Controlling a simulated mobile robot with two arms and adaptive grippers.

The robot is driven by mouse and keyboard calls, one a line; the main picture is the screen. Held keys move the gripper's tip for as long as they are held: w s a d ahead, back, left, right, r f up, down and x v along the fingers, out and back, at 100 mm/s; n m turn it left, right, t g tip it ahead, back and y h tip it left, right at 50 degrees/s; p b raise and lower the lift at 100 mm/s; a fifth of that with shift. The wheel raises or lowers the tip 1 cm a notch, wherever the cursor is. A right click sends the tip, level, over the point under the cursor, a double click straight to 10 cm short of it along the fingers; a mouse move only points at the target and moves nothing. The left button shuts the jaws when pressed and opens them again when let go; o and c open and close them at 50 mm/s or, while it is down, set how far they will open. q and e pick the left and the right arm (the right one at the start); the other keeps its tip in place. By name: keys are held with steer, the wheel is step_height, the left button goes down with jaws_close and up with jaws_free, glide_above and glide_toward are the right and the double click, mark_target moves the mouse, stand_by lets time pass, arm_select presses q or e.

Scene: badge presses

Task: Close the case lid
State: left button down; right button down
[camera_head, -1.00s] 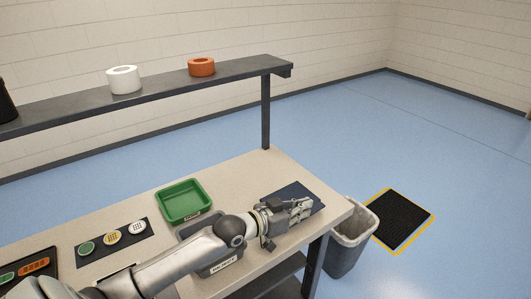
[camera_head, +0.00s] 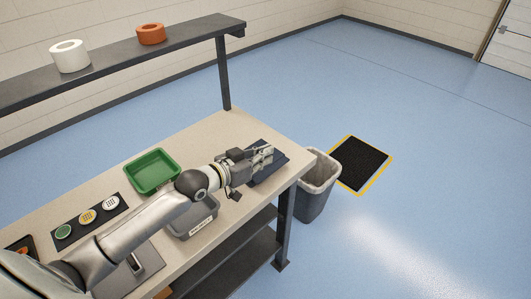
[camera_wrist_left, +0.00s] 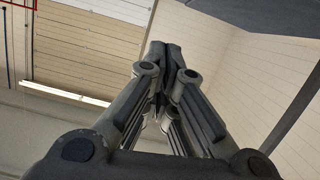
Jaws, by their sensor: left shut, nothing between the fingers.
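My left gripper (camera_head: 264,156) is over a dark blue, flat-looking item (camera_head: 276,169) at the right end of the workbench (camera_head: 205,128). The gripper hides much of this item, so I cannot tell whether it is the case or a mat, or whether they touch. No raised lid can be made out in the head view. In the left wrist view the gripper's fingers (camera_wrist_left: 166,50) are together with nothing between them. A dark panel (camera_wrist_left: 270,14) fills the top right there; I cannot tell what it is. My right gripper is not in view.
A green tray (camera_head: 153,188) and a grey labelled bin (camera_head: 205,221) stand left of the gripper. A dark strip (camera_head: 69,236) holds several round badges. A shelf (camera_head: 190,37) runs along the back. A waste bin (camera_head: 326,164) stands beyond the bench's right end.

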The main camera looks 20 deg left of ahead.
arm_select(q)
steer(key=b+v, duration=0.1)
steer(key=v, duration=0.7)
steer(key=shift+s+f, duration=0.2)
steer(key=shift+s, duration=0.05)
steer(key=s+d+f+g+y, duration=0.3)
steer(key=s+d+f+g, duration=0.2)
steer(key=s+f, duration=0.65)
steer(key=s+d+f+n+g+y, duration=0.1)
steer(key=s+f+n+g+y, duration=0.3)
steer(key=s, duration=0.9)
step_height(320, 180, down, 28)
steer(key=s+m+g+h, duration=0.1)
steer(key=s+m+g, duration=0.1)
steer(key=m+g, duration=0.1)
steer(key=s+a+f, duration=0.3)
steer(key=s+f, duration=1.2)
steer(key=s, duration=0.1)
steer(key=shift+f+g, duration=0.25)
steer(key=shift+g, duration=0.15)
steer(key=shift+s, duration=0.1)
